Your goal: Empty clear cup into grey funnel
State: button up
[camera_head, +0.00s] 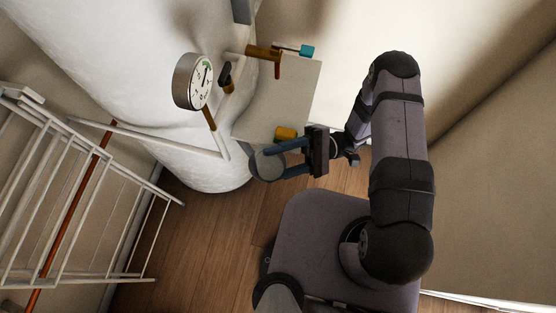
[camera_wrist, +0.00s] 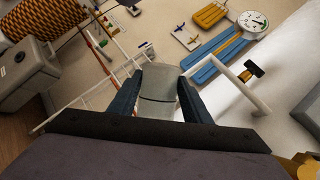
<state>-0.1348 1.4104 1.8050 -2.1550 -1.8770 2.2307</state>
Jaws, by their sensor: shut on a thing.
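The clear cup (camera_head: 263,166) is held between the two blue fingers of my gripper (camera_head: 275,164), beside the lower end of the white tank. In the wrist view the cup (camera_wrist: 157,92) sits between both fingers of the gripper (camera_wrist: 159,77), looking greyish and see-through. I cannot tell whether anything is in it or exactly how it is tilted. I cannot make out a grey funnel in either view.
A large white tank (camera_head: 120,65) carries a round gauge (camera_head: 193,82) and a pipe. A pale panel (camera_head: 285,100) with brass fittings stands close above my gripper. A white rack (camera_head: 75,200) is at left. Bare wooden floor (camera_head: 215,225) shows below the gripper.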

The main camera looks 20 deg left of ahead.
jog(key=shift+s+d+f+n+g+h, duration=0.15)
jog(key=shift+s+n+h, duration=0.15)
jog(key=shift+n, duration=0.45)
jog(key=shift+s+d+f+n+g+h, duration=0.15)
jog(key=shift+n+h, duration=0.15)
jog(key=shift+n, duration=0.4)
jog(key=shift+s+d+f+n+g+h, duration=0.1)
jog(key=shift+s+n+h, duration=0.2)
jog(key=shift+n, duration=0.45)
jog(key=n, duration=0.1)
jog(key=n+h+p, duration=0.1)
jog(key=shift+s+d+n, duration=0.15)
jog(key=shift+s+n, duration=0.15)
jog(key=shift+s+d+f+n+h, duration=0.15)
jog(key=shift+s+f+n+h, duration=0.2)
jog(key=shift+n, duration=0.45)
jog(key=shift+w+r+p, duration=0.1)
jog(key=shift+r+p, duration=0.05)
jog(key=shift+p, duration=0.15)
